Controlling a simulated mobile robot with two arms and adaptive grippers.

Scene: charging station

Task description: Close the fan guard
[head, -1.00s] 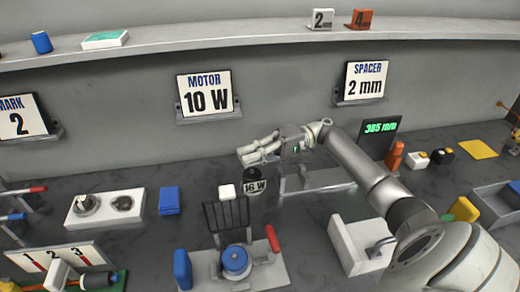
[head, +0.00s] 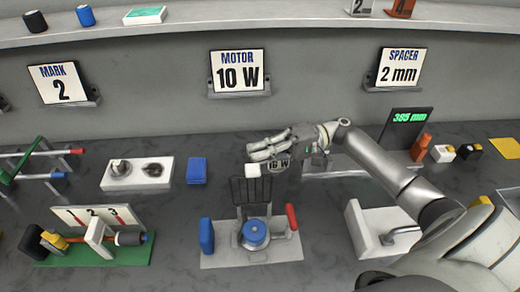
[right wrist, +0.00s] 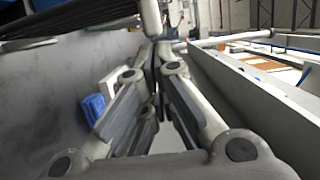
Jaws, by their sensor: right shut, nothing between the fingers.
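The black barred fan guard (head: 251,190) stands upright, open, at the back of the fan unit. The blue round fan hub (head: 254,232) sits uncovered in front of it on a grey base plate (head: 220,258). My right gripper (head: 250,152) is shut and empty, reaching in from the right. In the head view it shows just above and behind the guard's top edge, apart from it. Its shut fingers also fill the middle of the right wrist view (right wrist: 157,75). The left gripper is not in view.
A white cube (head: 253,170) is behind the guard, and a black 16 W motor (head: 276,165) is partly hidden under my right gripper. A blue block (head: 206,235) and a red handle (head: 292,217) flank the fan. A white bracket (head: 362,232) stands to the right.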

